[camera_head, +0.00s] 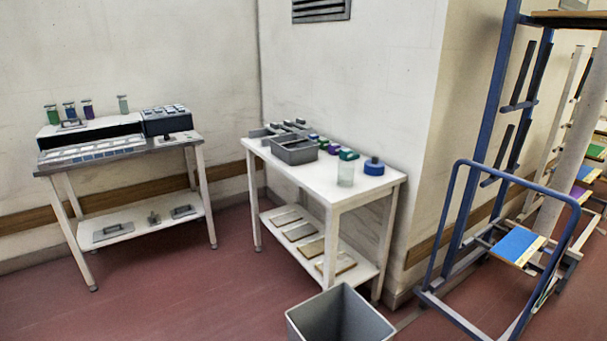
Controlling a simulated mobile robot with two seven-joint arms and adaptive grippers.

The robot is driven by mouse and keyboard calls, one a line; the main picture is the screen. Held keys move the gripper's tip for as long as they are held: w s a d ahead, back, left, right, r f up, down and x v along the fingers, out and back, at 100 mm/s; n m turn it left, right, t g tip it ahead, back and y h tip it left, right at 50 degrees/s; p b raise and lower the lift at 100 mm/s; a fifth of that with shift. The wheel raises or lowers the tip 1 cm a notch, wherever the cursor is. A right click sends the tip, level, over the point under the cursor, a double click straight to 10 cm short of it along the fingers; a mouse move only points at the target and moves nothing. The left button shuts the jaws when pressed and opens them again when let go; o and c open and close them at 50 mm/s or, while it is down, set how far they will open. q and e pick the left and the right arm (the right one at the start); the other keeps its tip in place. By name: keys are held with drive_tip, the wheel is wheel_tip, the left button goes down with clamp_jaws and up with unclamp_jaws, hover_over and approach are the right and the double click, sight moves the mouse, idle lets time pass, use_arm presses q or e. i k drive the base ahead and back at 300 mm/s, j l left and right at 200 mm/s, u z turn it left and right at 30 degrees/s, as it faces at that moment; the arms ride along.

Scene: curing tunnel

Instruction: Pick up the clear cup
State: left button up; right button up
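A clear cup (345,173) stands upright on the white table (330,192), near its front right part. A blue round container (374,167) stands just to its right. A small dark green item (348,154) is behind the cup. A grey bin (294,151) sits to its left on the same table. Neither of my grippers shows in the head view.
A grey open bin (340,318) stands on the floor in front of the white table. A blue-framed cart (438,258) is at the right. Another table (170,143) with jars and boxes is at the left. Red floor between the tables is clear.

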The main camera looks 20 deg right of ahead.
sight(346, 175)
drive_tip(key=i+j+u, duration=0.35)
drive_tip(key=i, duration=0.35)
drive_tip(key=i+j+u, duration=0.2)
drive_tip(key=i, duration=0.2)
drive_tip(key=i+z, duration=0.3)
drive_tip(key=i+j+z, duration=0.3)
drive_tip(key=i, duration=0.15)
drive_tip(key=i+j+z, duration=0.1)
drive_tip(key=i+z, duration=0.4)
drive_tip(key=z, duration=0.25)
drive_tip(key=i+j+z, duration=0.15)
drive_tip(key=z, duration=0.3)
drive_tip(key=i+j+z, duration=0.15)
drive_tip(key=z, duration=0.35)
drive_tip(key=i+j+z, duration=0.15)
drive_tip(key=z, duration=0.3)
drive_tip(key=i+j+z, duration=0.1)
drive_tip(key=j+z, duration=0.15)
drive_tip(key=z, duration=0.15)
drive_tip(key=j+z, duration=0.2)
drive_tip(key=z, duration=0.25)
